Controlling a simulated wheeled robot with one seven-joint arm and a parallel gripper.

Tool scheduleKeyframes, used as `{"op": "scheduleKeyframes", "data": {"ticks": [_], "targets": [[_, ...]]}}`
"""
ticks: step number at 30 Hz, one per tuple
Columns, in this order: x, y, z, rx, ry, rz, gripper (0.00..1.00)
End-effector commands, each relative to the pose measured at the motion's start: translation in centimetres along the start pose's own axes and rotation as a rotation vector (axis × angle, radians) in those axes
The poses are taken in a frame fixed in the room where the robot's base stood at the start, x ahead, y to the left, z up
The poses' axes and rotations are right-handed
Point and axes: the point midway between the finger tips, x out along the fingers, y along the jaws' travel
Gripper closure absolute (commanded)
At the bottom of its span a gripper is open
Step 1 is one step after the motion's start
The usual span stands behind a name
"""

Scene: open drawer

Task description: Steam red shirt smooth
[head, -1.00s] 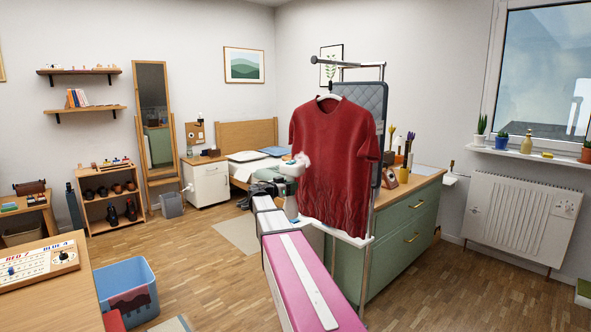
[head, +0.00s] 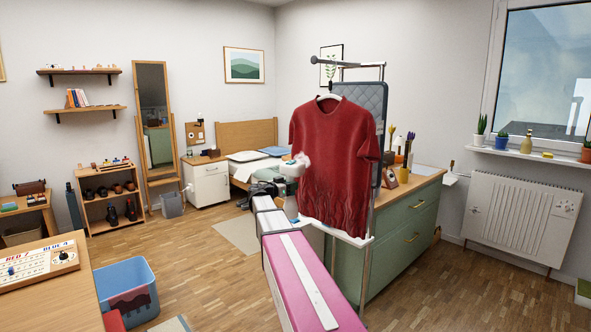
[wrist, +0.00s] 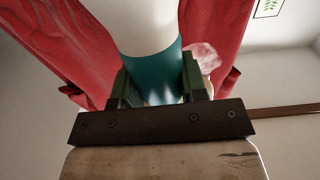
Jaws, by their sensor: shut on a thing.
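The red shirt (head: 335,160) hangs upright on a hanger on a metal garment rack (head: 345,64). Its upper front looks mostly smooth, while wavy creases show across the lower part above the hem. It also fills the left of the wrist view (wrist: 65,40). My gripper (wrist: 160,85) is shut on the steamer, whose white body has a teal band (wrist: 160,72). In the head view the white steamer (head: 294,167) is at the shirt's left edge, about mid-height. A pale puff of steam shows by it. I cannot tell whether the steamer touches the cloth.
A padded grey board (head: 368,97) stands behind the shirt. A green dresser (head: 400,235) with pots and tools on top is close behind to the right. A wooden table (head: 45,285) and a blue bin (head: 127,290) are at the left front. The floor between is open.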

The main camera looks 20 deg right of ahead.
Motion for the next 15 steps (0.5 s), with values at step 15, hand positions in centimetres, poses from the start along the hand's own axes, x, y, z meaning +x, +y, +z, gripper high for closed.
{"op": "scheduleKeyframes", "data": {"ticks": [15], "targets": [[-2.9, -0.3, 9.4, -0.003, -0.003, 0.001, 1.00]]}}
